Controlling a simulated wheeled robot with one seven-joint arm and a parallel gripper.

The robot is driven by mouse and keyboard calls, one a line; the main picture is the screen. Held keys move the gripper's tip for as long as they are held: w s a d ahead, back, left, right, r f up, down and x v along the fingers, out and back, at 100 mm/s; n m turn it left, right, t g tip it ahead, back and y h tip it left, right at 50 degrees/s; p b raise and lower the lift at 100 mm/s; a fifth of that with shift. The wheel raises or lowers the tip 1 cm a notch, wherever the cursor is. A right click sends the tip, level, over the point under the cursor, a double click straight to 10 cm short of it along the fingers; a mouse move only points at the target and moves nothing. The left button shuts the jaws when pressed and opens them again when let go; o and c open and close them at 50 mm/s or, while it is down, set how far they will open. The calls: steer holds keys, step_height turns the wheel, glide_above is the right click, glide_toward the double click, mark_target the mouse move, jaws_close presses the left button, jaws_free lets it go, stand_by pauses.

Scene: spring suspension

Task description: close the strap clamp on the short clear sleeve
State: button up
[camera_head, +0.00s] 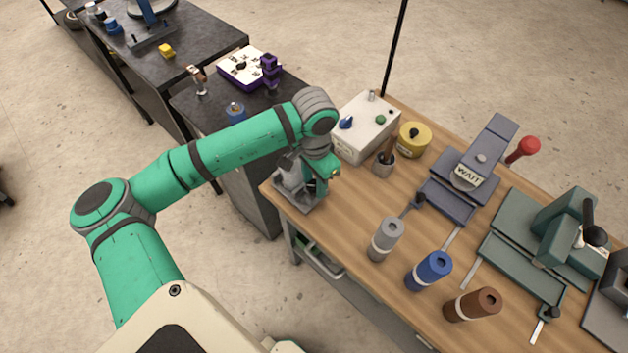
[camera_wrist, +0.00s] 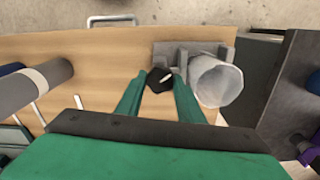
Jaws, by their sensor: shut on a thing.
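The short clear sleeve (camera_wrist: 217,82) is a whitish open tube beside a grey fixture (camera_wrist: 195,48) in the wrist view. In the head view the sleeve (camera_head: 291,172) stands on the fixture (camera_head: 303,198) at the bench's left corner, partly hidden by my arm. My gripper (camera_wrist: 160,84) is shut on a dark knob (camera_wrist: 159,79) of the clamp, just left of the sleeve in the wrist view. My gripper also shows in the head view (camera_head: 318,190), low over the fixture. The clamp's strap cannot be made out.
A white control box (camera_head: 365,128), a yellow drum (camera_head: 415,139) and a device marked WAIT (camera_head: 468,176) stand behind. Bare wood lies right of the fixture.

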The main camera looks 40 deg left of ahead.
mark_target(314, 186)
stand_by(0.3)
steer(key=o, duration=1.1)
steer(key=shift+c, duration=0.2)
step_height(314, 186, up, 11)
steer(key=shift+f, duration=0.1)
